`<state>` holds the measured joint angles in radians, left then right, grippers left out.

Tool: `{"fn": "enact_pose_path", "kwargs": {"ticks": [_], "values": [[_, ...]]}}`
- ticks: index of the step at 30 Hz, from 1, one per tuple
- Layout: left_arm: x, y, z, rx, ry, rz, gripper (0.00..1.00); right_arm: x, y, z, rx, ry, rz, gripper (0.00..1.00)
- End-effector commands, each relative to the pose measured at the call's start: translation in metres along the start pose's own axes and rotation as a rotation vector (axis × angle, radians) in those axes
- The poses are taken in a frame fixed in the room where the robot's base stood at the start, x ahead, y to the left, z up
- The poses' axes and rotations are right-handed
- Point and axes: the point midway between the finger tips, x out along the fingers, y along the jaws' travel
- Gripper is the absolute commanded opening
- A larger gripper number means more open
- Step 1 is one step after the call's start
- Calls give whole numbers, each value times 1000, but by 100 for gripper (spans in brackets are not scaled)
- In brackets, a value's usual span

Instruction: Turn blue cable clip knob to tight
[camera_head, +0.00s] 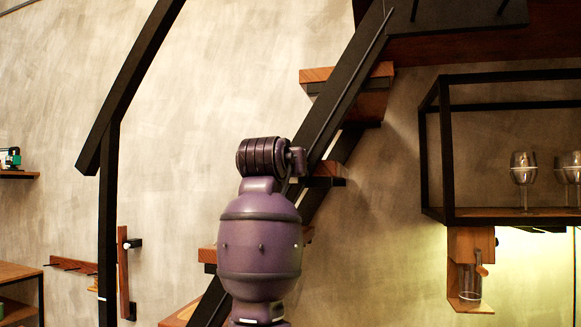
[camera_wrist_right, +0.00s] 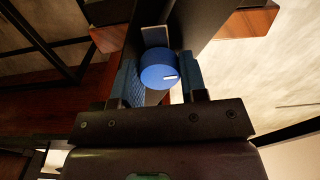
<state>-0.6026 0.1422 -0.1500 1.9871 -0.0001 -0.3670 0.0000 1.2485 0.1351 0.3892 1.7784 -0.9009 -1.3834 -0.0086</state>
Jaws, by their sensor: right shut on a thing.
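The blue cable clip knob (camera_wrist_right: 159,72) shows in the right wrist view as a round blue cap with a short white mark pointing right. My right gripper (camera_wrist_right: 160,80) is shut on the knob, one blue-padded finger on each side. The knob is not visible in the head view, where my purple arm link covers part of the stair. My left gripper is in neither view.
Wooden treads (camera_head: 346,74) and dark stair rails (camera_head: 330,95) run diagonally behind my arm. A black-framed shelf (camera_head: 505,212) with glasses (camera_head: 523,165) is at the right, above a small wooden holder (camera_head: 462,277). A wall rack (camera_head: 75,265) is at the left.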

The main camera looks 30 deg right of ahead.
Motion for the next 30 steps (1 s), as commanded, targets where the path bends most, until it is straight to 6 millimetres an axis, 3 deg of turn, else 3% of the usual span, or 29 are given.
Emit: {"fn": "enact_pose_path", "kwargs": {"ticks": [20, 21, 24, 26, 30], "values": [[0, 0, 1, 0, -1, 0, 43, 1, 0, 3, 64, -7, 0, 16], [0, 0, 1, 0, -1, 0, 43, 1, 0, 3, 64, -7, 0, 42], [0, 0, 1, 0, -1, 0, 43, 1, 0, 2, 64, -6, 0, 58], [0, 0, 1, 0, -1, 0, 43, 0, 0, 2, 64, -5, 0, 65], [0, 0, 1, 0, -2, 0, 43, 0, 0, 1, 64, -3, 0, 65]]}}
